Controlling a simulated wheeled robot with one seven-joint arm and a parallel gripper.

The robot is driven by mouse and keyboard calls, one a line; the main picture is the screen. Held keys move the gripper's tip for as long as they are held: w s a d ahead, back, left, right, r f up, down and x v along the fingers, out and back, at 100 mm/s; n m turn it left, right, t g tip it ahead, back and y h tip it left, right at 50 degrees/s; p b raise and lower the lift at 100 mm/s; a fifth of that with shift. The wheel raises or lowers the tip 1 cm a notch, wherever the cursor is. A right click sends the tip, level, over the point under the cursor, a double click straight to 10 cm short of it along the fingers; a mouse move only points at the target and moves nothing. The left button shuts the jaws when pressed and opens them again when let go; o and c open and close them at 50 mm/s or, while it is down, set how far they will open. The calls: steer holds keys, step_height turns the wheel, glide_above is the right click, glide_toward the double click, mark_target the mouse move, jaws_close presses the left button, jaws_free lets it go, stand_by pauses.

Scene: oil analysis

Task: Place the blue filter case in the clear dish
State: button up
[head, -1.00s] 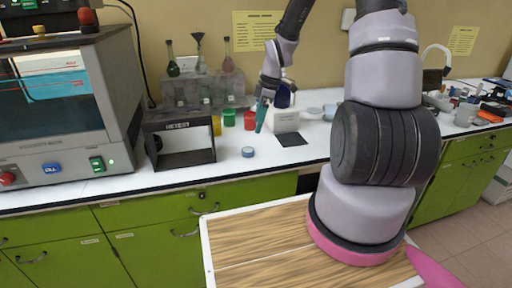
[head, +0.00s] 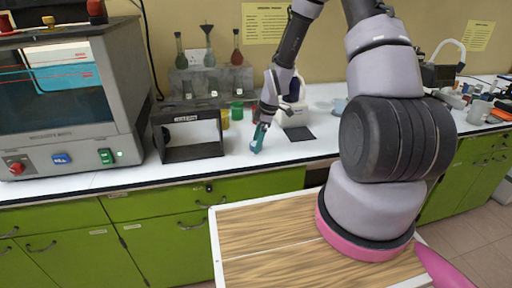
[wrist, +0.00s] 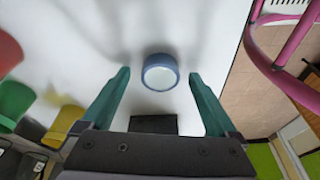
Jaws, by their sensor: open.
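The blue filter case (wrist: 160,72) is a small round case with a blue rim and pale top. It lies on the white bench in the wrist view. My gripper (wrist: 159,82) is open, with one teal finger on each side of the case and a gap to both. In the head view my gripper (head: 257,142) points down at the bench near its front edge, and its fingers mostly cover the case there. I cannot make out the clear dish for sure; a pale bluish vessel (head: 340,105) shows partly behind my arm.
A black open-fronted box (head: 188,133) stands left of my gripper. Green (head: 237,111) and yellow cups stand behind it. A dark flat pad (head: 299,133) lies to the right, before a white container (head: 295,114). The bench's front edge is close to the case.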

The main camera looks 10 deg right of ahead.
steer(key=shift+f, duration=0.1)
steer(key=shift+c, duration=0.3)
jaws_close()
